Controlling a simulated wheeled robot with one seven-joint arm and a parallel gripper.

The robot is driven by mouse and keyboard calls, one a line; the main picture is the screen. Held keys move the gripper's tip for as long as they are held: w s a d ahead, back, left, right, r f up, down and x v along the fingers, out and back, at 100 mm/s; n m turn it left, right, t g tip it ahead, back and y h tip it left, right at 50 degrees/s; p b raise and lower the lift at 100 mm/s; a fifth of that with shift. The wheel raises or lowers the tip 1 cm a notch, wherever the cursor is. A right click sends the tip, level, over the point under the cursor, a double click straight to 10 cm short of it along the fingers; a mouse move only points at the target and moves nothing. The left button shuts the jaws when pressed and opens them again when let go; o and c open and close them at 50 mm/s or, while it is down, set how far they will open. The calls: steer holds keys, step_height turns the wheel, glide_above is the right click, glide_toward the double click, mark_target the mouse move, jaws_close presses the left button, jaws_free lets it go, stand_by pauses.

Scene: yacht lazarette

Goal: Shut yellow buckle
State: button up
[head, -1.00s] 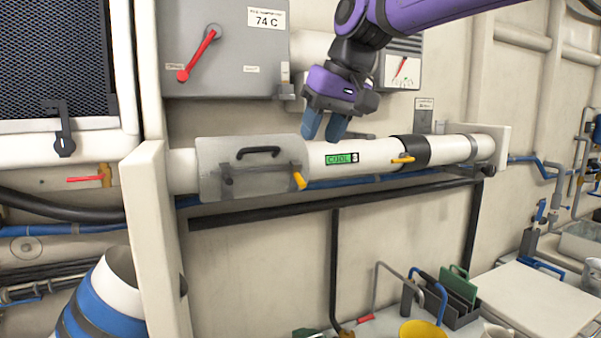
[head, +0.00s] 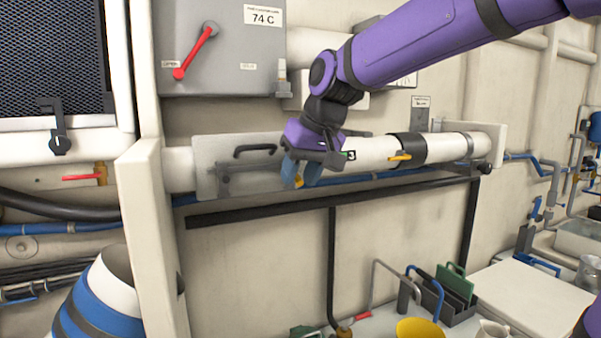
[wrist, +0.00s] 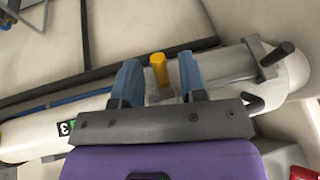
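The yellow buckle (wrist: 159,70) is a short rounded tab at the edge of the grey cover (head: 213,178) on the white pipe. In the wrist view it stands up between the two blue fingers of my gripper (wrist: 160,63), with a gap on both sides. My gripper (head: 301,177) is open and sits at the right end of the cover in the head view. There its fingers mostly hide the buckle.
A second yellow lever (head: 400,157) sits on a black band farther right on the pipe. A black handle (head: 256,150) sticks out from the cover. A dark rail (head: 260,211) runs below the pipe. A grey box with a red lever (head: 196,50) hangs above.

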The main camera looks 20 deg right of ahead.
jaws_close()
steer(key=shift+w+r+g, duration=0.4)
steer(key=shift+w+g, duration=0.15)
steer(key=shift+g, duration=0.65)
steer(key=shift+w+r+g, duration=0.4)
steer(key=shift+w+g, duration=0.1)
steer(key=shift+g, duration=0.7)
steer(key=shift+o, duration=0.7)
jaws_free()
steer(key=shift+s, duration=0.1)
